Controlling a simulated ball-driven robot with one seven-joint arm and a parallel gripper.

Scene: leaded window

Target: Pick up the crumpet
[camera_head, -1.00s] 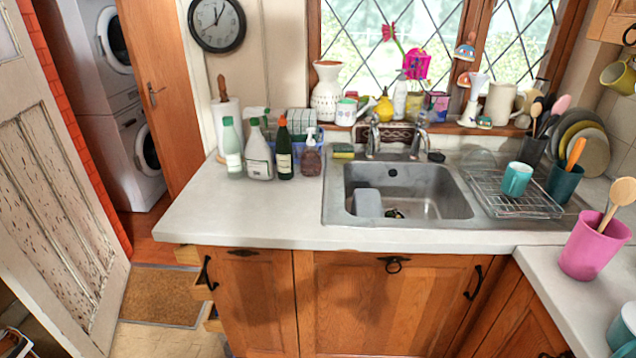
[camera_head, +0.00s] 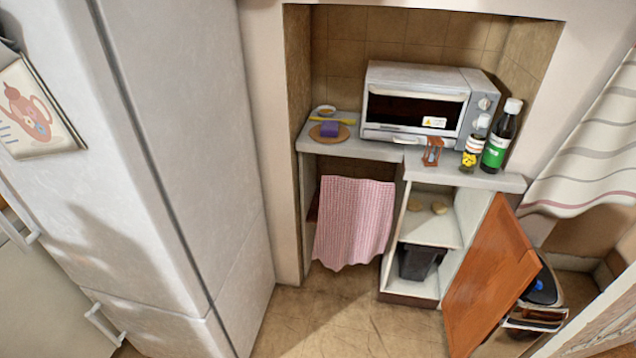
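My gripper is not in view.
The orange cupboard door (camera_head: 490,275) stands open to the right. A dark bin (camera_head: 418,262) is on the lower shelf. A pink towel (camera_head: 354,222) hangs left. A toaster oven (camera_head: 415,107) and bottles (camera_head: 499,140) are above. The floor (camera_head: 350,318) before the cupboard is clear; a fridge (camera_head: 190,150) stands left.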

